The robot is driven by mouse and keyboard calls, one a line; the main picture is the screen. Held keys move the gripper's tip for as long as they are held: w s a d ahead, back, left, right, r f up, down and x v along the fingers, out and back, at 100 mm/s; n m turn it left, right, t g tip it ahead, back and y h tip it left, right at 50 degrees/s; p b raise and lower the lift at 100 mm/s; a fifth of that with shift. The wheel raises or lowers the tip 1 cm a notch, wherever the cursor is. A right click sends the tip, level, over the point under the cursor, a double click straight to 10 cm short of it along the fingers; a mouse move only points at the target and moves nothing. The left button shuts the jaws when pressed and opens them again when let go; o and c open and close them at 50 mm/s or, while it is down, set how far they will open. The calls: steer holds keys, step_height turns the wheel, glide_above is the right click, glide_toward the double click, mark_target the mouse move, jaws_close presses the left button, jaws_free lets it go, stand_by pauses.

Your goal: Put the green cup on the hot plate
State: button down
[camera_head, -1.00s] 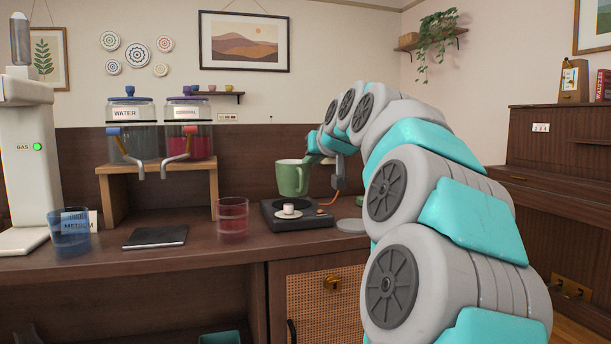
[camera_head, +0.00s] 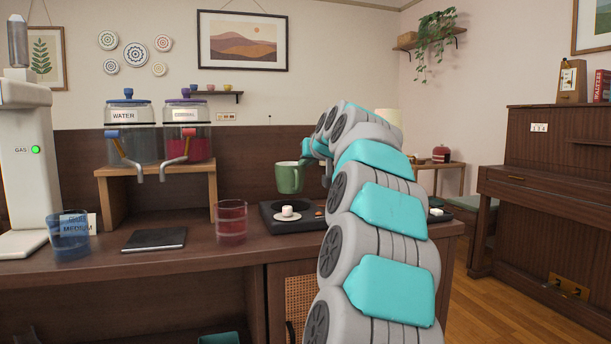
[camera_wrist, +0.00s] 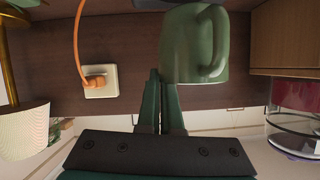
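The green cup (camera_head: 289,178) is upright in the air above the black hot plate (camera_head: 268,211), with a gap below it. My gripper (camera_head: 305,161) reaches it from the right and is shut on its upper part. In the wrist view the green cup (camera_wrist: 192,45) is at the top, at the tips of my close-set dark fingers (camera_wrist: 161,78), with its handle to the right. The hot plate's right part is hidden behind my arm. A small white piece on a pale disc (camera_head: 287,214) shows at the hot plate's front.
A red-tinted glass (camera_head: 231,222) stands left of the hot plate. A dark flat pad (camera_head: 154,240) and a blue glass (camera_head: 69,236) are further left. Two drink dispensers (camera_head: 132,135) stand on a wooden stand (camera_head: 160,171). An orange cord (camera_wrist: 79,45) runs to a wall socket.

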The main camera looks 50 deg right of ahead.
steer(key=shift+f, duration=1.6)
steer(key=shift+f, duration=0.1)
steer(key=c, duration=1.1)
jaws_free()
steer(key=shift+s+a+r, duration=0.25)
steer(key=shift+s+r, duration=0.05)
steer(key=shift+s, duration=0.1)
steer(key=v, duration=1.1)
steer(key=shift+b, duration=0.4)
